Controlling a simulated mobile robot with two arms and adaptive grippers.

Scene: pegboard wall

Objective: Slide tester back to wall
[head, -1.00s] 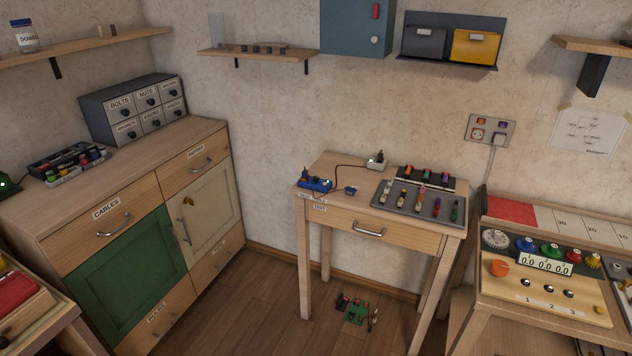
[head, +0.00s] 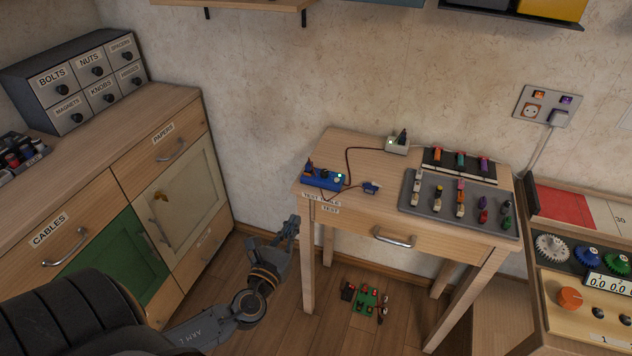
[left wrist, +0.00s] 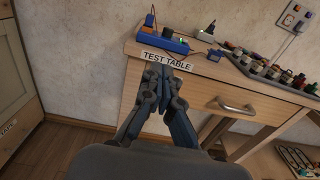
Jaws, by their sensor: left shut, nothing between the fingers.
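The blue tester (head: 322,180), a small box with coloured knobs and a lit green spot, sits at the front left edge of the wooden test table (head: 355,150), away from the wall. It also shows in the left wrist view (left wrist: 163,40). A dark red cable runs from it toward a pale box (head: 397,145) near the wall, and a small blue plug (head: 371,187) lies to its right. My left gripper (head: 291,226) is shut and empty, left of and below the tabletop's front left corner. In the left wrist view its fingertips (left wrist: 163,70) overlap the TEST TABLE label. My right gripper is not in view.
A grey tray (head: 425,203) of small coloured parts and a dark rack (head: 460,170) fill the table's right side. Bare tabletop lies behind the tester. The cabinet (head: 150,120) stands left. A green circuit board (head: 366,300) lies on the floor below.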

